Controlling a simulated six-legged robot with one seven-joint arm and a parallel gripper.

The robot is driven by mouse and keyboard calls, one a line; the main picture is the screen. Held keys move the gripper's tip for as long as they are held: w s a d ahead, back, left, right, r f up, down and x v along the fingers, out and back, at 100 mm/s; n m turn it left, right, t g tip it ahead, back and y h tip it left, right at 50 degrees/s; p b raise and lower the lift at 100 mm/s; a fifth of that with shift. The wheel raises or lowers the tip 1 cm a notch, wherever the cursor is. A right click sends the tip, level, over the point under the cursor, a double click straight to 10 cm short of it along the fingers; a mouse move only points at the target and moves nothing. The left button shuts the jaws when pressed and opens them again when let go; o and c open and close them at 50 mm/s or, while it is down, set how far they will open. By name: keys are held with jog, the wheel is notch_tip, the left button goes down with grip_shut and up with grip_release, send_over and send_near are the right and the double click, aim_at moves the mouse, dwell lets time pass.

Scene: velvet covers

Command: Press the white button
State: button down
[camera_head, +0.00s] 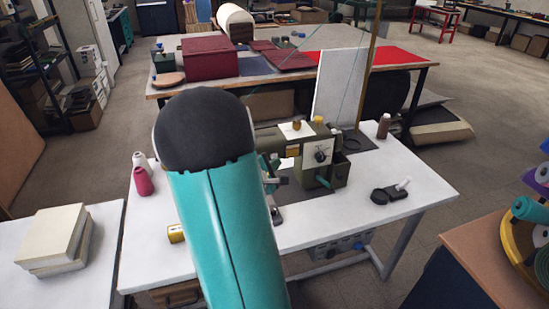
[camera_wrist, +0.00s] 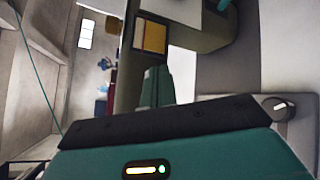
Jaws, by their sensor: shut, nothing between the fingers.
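A green machine (camera_head: 336,172) stands on the white table, with a white plate (camera_head: 311,153) and a dark knob on its front. I cannot make out a distinct white button. In the wrist view the machine (camera_wrist: 200,38) fills the upper middle, with a yellow square and part of a white face (camera_wrist: 180,9). My gripper (camera_wrist: 155,86) shows there as teal fingers, shut and empty, pointing toward the machine. The gap between them is hard to judge. In the head view my teal arm hides part of the machine's left side, and my gripper is mostly hidden.
A white panel (camera_head: 337,85) stands behind the machine. Books (camera_head: 55,236) lie at the left. The table's right front is mostly clear.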

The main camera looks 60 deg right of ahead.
jog(key=s+a, duration=0.4)
jog(key=shift+s+a, duration=0.1)
dwell(0.6)
dwell(0.4)
jog(key=w+a+r+m+t+y, duration=0.1)
jog(key=a+r+y, duration=0.3)
jog(key=a, duration=1.1)
jog(key=w+a+r+m+t+y, duration=0.2)
jog(key=a+y, duration=0.4)
jog(key=a, duration=0.9)
jog(key=w+a+r+m+t+y, duration=0.2)
jog(key=a+r+y, duration=0.3)
jog(key=a, duration=1)
jog(key=shift+w+r+m, duration=0.15)
jog(key=shift+r+m, duration=0.2)
jog(key=shift+m, duration=0.45)
